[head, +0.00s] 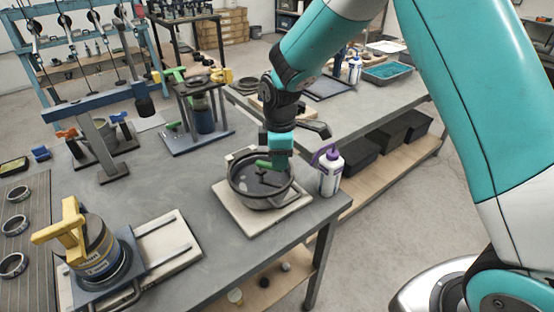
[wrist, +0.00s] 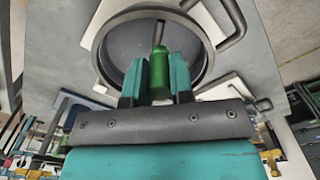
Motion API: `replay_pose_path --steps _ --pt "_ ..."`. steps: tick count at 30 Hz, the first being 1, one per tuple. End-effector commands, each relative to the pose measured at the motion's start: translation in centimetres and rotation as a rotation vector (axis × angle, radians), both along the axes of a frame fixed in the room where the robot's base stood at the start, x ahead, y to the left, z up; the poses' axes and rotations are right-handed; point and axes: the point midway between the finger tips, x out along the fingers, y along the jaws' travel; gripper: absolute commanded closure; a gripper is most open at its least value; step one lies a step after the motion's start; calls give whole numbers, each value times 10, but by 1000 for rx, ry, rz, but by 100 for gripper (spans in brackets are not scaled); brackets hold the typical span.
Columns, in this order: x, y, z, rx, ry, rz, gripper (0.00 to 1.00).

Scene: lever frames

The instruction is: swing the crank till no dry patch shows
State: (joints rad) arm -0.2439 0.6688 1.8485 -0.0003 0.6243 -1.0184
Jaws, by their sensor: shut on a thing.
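A round dark pan (head: 246,186) sits on a pale square board (head: 235,214) near the table's front right corner. The crank has a green handle (head: 268,164) over the pan, and a dark crank arm shows below it. My gripper (head: 279,160) reaches down from above and is shut on the green handle. In the wrist view the handle (wrist: 159,68) stands between my two fingers (wrist: 158,80), with the pan's round rim (wrist: 112,40) around it. The pan's floor (wrist: 130,50) looks dark grey; I cannot tell wet from dry patches on it.
A white bottle with a purple top (head: 330,172) stands close to the pan's right. A yellow-handled can device (head: 95,245) is at the front left. A framed stand with a dark cylinder (head: 204,115) is behind. Bare tabletop (head: 175,185) lies left of the pan.

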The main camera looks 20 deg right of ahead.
Motion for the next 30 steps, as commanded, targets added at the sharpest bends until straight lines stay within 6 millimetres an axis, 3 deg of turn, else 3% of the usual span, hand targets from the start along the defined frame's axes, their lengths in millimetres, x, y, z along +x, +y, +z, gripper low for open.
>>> replay_pose_path --steps 18,30 --pt "27 -12 1 -2 -3 545 100" --pt "37 -12 1 -1 -5 725 100"
